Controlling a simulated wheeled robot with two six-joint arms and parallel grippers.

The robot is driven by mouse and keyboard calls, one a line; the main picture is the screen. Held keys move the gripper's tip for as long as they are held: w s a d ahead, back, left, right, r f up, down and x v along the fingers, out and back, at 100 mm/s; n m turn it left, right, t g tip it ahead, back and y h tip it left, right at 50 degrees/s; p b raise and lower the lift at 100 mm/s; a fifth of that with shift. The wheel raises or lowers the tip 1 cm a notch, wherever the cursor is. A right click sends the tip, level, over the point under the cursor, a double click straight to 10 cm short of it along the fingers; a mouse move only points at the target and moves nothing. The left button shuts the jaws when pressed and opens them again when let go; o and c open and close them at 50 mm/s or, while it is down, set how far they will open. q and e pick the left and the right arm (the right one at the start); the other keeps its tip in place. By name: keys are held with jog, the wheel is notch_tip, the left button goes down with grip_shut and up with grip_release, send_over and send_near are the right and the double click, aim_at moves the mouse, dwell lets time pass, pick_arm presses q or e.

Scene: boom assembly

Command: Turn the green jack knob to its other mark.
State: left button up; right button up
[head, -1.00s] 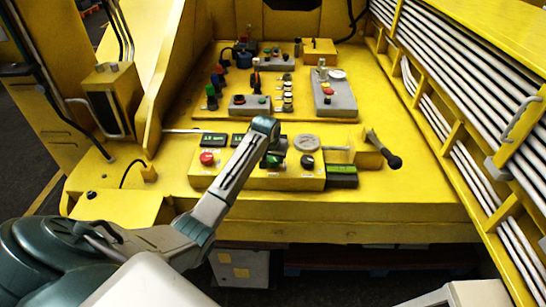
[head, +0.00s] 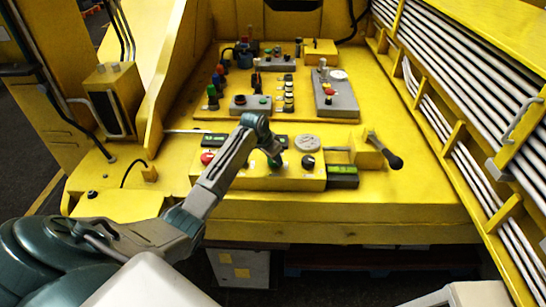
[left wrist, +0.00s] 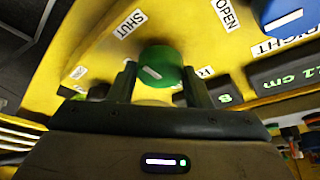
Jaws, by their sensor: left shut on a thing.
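The green jack knob (head: 275,161) sits on the front yellow control panel, between a red button and a black knob. In the left wrist view the green knob (left wrist: 160,64) stands between my fingers, with a short white line on its face. A SHUT label (left wrist: 131,23) is to its upper left and an OPEN label (left wrist: 226,14) to its upper right. I cannot tell which mark the white line points at. My left gripper (left wrist: 160,85) is shut on the green knob; the wrist partly hides it in the head view. My right gripper is not in view.
A red button (head: 208,157) and a black knob (head: 308,161) flank the green knob. A black-handled lever (head: 384,150) stands to the right. Behind is a board (head: 215,122) crowded with switches and buttons. The yellow front ledge (head: 400,205) is clear.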

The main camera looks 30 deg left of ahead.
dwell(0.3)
pick_arm(q)
jog(key=o, duration=1)
jog(key=shift+s+r, duration=0.1)
jog(key=shift+r, duration=0.2)
jog(key=b+v, duration=0.4)
jog(key=v, duration=0.6)
jog(key=shift+r, duration=0.1)
